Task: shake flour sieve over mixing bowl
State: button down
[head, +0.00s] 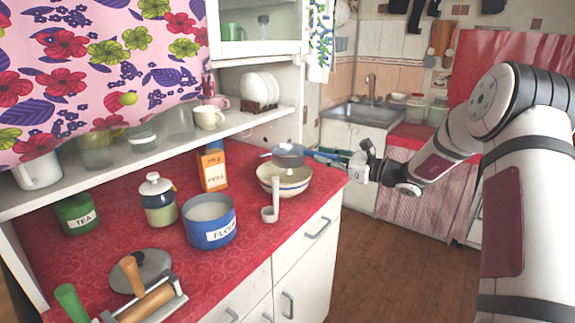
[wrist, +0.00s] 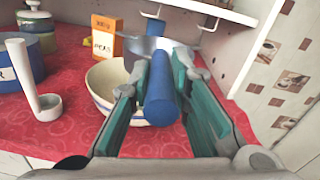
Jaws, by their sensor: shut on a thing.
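The flour sieve (head: 289,153) is a round metal sieve with a blue handle (wrist: 161,92). My gripper (head: 345,160) is shut on the blue handle, and its two green fingers lie on either side of it in the wrist view (wrist: 160,95). The sieve's pan is held above the far part of the mixing bowl (head: 284,188), a cream bowl with darker bands. The bowl stands on the red counter and also shows in the wrist view (wrist: 105,85). The sieve hides part of the bowl's inside, so I cannot see what lies in it.
A white ladle-like scoop (head: 271,211) stands in front of the bowl. A blue flour canister (head: 210,228), an orange box (head: 212,170) and a lidded jar (head: 158,200) stand to the left. A shelf (head: 150,144) runs behind. The counter's right edge is near the bowl.

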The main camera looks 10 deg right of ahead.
jog(key=shift+r, duration=0.1)
jog(key=s+a+p, duration=0.3)
jog(key=a, duration=0.1)
jog(key=shift+s, duration=0.4)
